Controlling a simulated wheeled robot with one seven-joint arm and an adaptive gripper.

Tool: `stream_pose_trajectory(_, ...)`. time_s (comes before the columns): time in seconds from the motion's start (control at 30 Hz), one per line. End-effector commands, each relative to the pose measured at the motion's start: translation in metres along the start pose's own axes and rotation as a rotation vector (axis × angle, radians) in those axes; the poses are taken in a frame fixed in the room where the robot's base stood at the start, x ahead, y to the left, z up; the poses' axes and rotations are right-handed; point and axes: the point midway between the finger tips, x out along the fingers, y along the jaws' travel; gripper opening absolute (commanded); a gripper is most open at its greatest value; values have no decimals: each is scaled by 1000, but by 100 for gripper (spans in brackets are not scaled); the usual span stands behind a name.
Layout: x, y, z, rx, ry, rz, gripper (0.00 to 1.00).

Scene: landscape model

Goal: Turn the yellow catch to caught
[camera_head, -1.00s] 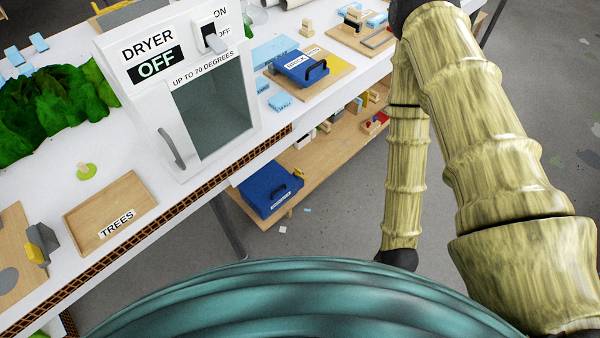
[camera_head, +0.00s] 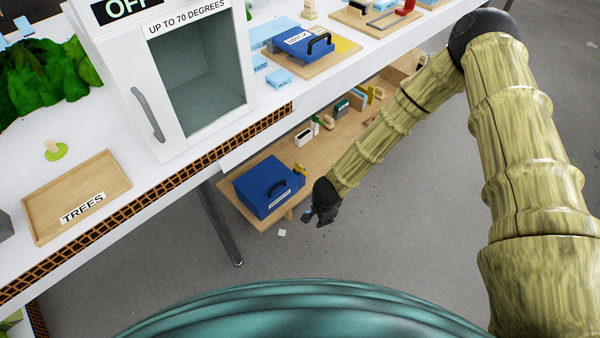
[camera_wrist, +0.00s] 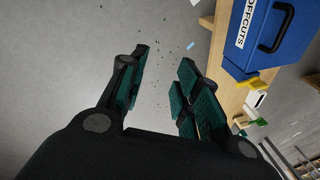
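A blue box (camera_head: 268,188) with a black handle and a white label stands on the lower wooden shelf. A small yellow catch (camera_head: 300,169) shows at its right end; whether it is caught is too small to tell. In the wrist view the blue box (camera_wrist: 270,38), labelled OFFCUTS, is at the upper right, with a yellow piece (camera_wrist: 238,75) at its lower edge. My gripper (camera_head: 322,215) is just right of the box and apart from it, over the floor in front of the shelf. In the wrist view my gripper (camera_wrist: 163,62) is open and empty.
The white table (camera_head: 190,180) with the dryer (camera_head: 180,75) and a trees tray (camera_head: 78,207) stands above the lower shelf (camera_head: 345,140). Another blue box (camera_head: 302,42) stands on the tabletop. A table leg (camera_head: 222,225) is left of the shelf.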

Motion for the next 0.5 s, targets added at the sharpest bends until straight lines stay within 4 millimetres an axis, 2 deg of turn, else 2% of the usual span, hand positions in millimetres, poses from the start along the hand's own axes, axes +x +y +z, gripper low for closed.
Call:
stream_pose_trajectory(0.03,19,-20,0,92,-8,-11,32)
stream_pose_trajectory(0.2,39,-90,-5,419,-53,-25,32)
stream_pose_trajectory(0.33,46,-144,-13,671,-109,-29,32)
stream_pose_trajectory(0.5,43,-205,-30,962,-196,-23,32)
